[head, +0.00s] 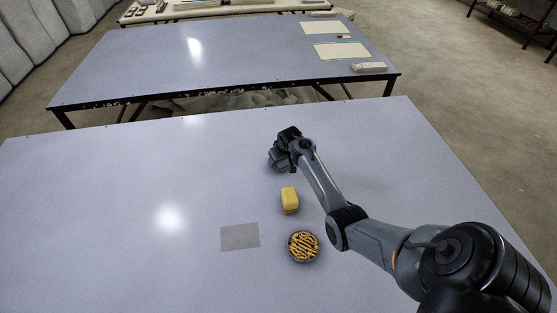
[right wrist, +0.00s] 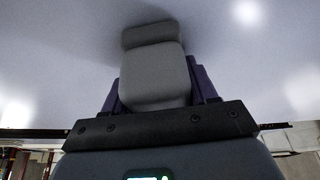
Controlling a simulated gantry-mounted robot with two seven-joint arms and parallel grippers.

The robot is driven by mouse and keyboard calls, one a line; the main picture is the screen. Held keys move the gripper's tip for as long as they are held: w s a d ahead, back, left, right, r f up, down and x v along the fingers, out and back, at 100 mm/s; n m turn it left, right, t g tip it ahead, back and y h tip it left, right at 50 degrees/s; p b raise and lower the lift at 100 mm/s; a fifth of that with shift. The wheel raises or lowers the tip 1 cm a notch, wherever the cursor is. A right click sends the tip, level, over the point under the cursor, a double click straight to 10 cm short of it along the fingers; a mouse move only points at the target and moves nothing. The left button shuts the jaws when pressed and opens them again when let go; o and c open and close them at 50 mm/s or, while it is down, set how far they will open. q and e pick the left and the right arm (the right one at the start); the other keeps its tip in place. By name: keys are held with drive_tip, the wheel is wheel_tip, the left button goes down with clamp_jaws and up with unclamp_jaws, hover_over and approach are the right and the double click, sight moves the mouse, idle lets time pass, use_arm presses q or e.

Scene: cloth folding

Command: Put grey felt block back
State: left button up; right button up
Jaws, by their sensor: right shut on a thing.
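My right gripper (head: 280,158) is over the far middle part of the near table. In the right wrist view its dark fingers stand on both sides of a grey block (right wrist: 155,72), and it is shut on it. This looks like the grey felt block. The block's far end is close to the pale tabletop; I cannot tell whether it touches. In the head view the gripper mostly hides the block. A flat grey square (head: 240,237) lies on the table, nearer to me and left of the gripper. My left gripper is not in view.
A yellow block (head: 290,197) stands on the near table (head: 90,220), just nearer than the right gripper. A round dish with yellow strips (head: 303,246) sits nearer still, beside my right forearm. The table's left half is clear. A second table (head: 150,65) stands behind.

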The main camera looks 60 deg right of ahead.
drive_tip(key=shift+f, duration=0.1)
drive_tip(key=o, duration=1.1)
